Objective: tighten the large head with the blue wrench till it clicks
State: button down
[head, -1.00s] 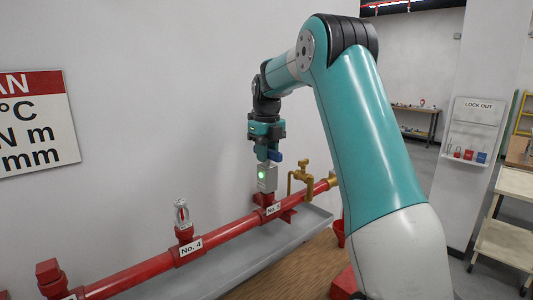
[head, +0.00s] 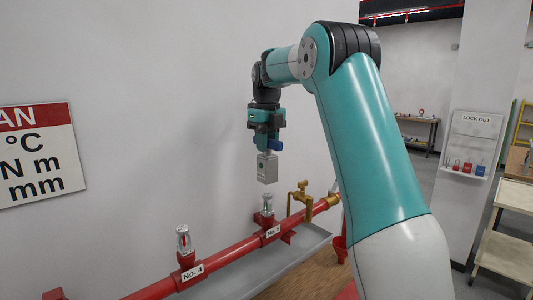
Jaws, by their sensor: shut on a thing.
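My gripper (head: 267,146) is shut on the blue wrench (head: 267,168), a grey box-like body with a blue part beside the jaws. The wrench hangs upright in the air above the No. 5 outlet, clear of it. A small round spot on its grey face is dark. A silvery sprinkler head (head: 267,203) stands upright in the No. 5 outlet, below the wrench with a gap between them. Another head (head: 183,238) stands upright in the No. 4 outlet. I cannot tell from their looks which of the two is the large one.
The red pipe (head: 225,257) runs along the wall above a grey tray (head: 300,254). A brass valve (head: 303,197) stands close to the right of the No. 5 outlet. A lock-out board (head: 470,145) and a trolley (head: 506,220) are far right.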

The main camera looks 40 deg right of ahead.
jog(key=shift+r, duration=1.1)
jog(key=shift+s+a+f+b, duration=0.1)
jog(key=shift+s+b, duration=0.15)
jog(key=shift+b, duration=0.1)
jog(key=s+a+b, duration=0.3)
jog(key=s, duration=0.4)
jog(key=s+a+b, duration=0.3)
jog(key=s+b, duration=0.1)
jog(key=s, duration=0.3)
jog(key=shift+a, duration=0.4)
